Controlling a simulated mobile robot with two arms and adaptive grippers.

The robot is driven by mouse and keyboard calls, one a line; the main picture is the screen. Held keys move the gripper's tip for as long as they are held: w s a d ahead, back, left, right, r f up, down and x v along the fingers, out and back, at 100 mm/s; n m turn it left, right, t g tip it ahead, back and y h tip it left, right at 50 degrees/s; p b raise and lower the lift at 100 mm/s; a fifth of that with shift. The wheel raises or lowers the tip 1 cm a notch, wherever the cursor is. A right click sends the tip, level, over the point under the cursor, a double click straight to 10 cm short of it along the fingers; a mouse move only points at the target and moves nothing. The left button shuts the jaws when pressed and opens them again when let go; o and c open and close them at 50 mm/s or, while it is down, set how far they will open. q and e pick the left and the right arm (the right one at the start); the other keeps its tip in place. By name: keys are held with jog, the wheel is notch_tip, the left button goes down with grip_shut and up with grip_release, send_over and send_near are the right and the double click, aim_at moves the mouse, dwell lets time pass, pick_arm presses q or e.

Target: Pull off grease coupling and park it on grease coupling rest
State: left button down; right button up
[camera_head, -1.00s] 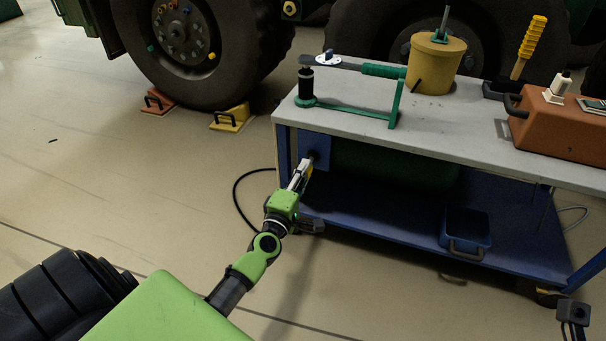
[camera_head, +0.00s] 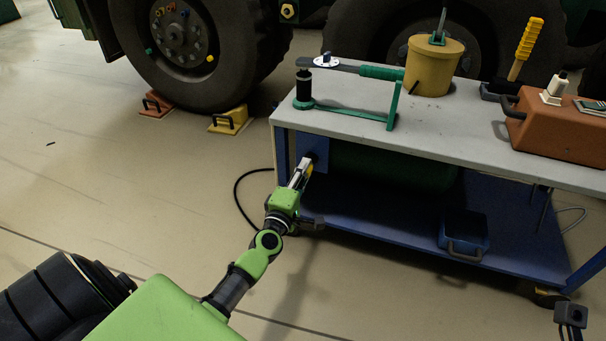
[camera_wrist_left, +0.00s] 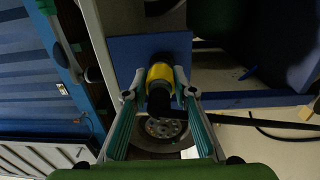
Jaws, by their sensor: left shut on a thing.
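The grease coupling, a small part with a yellow collar (camera_wrist_left: 160,73) and a black body, sits between the fingers of my left gripper (camera_wrist_left: 160,90) in the left wrist view. The gripper is shut on it, in front of a blue plate (camera_wrist_left: 120,52). In the head view my left gripper (camera_head: 304,172) reaches the blue plate (camera_head: 313,146) at the cart's left end; a bit of yellow shows beside the fingers. I cannot tell whether the coupling is still seated at the plate. I cannot make out the coupling rest for sure.
The cart top (camera_head: 455,130) bears a green stand (camera_head: 345,110) with a lever, a yellow bucket (camera_head: 432,66) and a red-brown case (camera_head: 555,122). A blue bin (camera_head: 464,232) is on the lower shelf. A black hose (camera_head: 238,190) loops left of the cart.

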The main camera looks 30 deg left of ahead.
pick_arm(q)
jog(key=shift+x, duration=0.8)
jog(key=c, duration=1.4)
grip_release()
jog(key=shift+f, duration=0.1)
jog(key=shift+o, duration=0.2)
jog(key=shift+s, duration=0.15)
jog(key=shift+s+d, duration=0.15)
jog(key=shift+s, duration=0.35)
jog(key=shift+v, duration=1.1)
jog(key=shift+s+d, duration=0.1)
jog(key=shift+s, duration=0.1)
jog(key=shift+s, duration=0.3)
